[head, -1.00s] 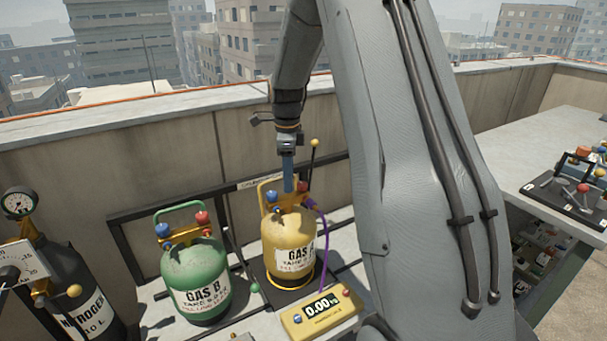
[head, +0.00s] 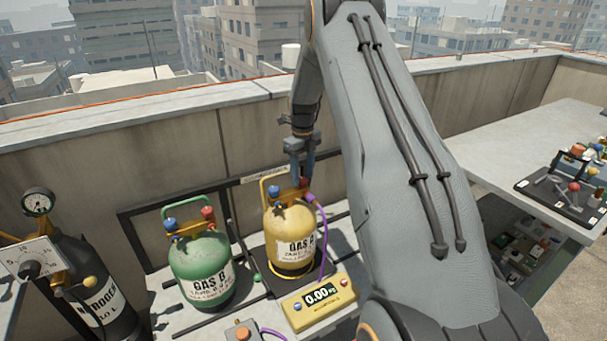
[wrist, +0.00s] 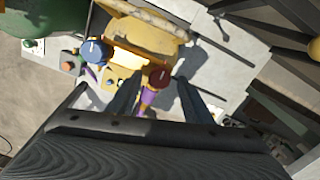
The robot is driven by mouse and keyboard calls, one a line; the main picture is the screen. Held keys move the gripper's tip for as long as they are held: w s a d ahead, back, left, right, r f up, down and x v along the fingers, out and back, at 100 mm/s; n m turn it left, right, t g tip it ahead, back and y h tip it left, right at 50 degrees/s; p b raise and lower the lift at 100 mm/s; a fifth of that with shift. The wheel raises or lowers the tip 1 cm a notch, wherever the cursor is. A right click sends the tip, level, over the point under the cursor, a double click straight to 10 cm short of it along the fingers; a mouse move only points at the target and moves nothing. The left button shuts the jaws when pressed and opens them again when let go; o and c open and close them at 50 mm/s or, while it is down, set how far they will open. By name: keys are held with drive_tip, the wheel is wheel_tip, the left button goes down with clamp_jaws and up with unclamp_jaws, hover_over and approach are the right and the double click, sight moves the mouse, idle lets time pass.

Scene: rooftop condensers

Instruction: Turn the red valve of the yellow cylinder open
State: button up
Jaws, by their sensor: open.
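The yellow cylinder (head: 290,240) stands upright on a dark scale plate against the parapet. Its red valve (head: 304,184) sits at the top right, with a blue valve (head: 274,193) to its left. A purple hose (head: 322,225) joins near the red valve. My gripper (head: 302,178) is open, pointing down just above the red valve. In the wrist view the dark red valve knob (wrist: 159,77) lies between the two fingers (wrist: 158,95), and the blue knob (wrist: 93,51) is outside them to the left. I cannot tell whether a finger touches the red valve.
A green cylinder (head: 200,262) with its own red and blue valves stands close on the left. A yellow scale display (head: 320,302) reads 0.00 in front. A black nitrogen cylinder (head: 95,285) with gauges is far left. A grey bench (head: 540,150) is right.

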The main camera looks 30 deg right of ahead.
drive_tip(key=shift+f, duration=0.5)
drive_tip(key=c, duration=1.1)
drive_tip(key=shift+o, duration=0.2)
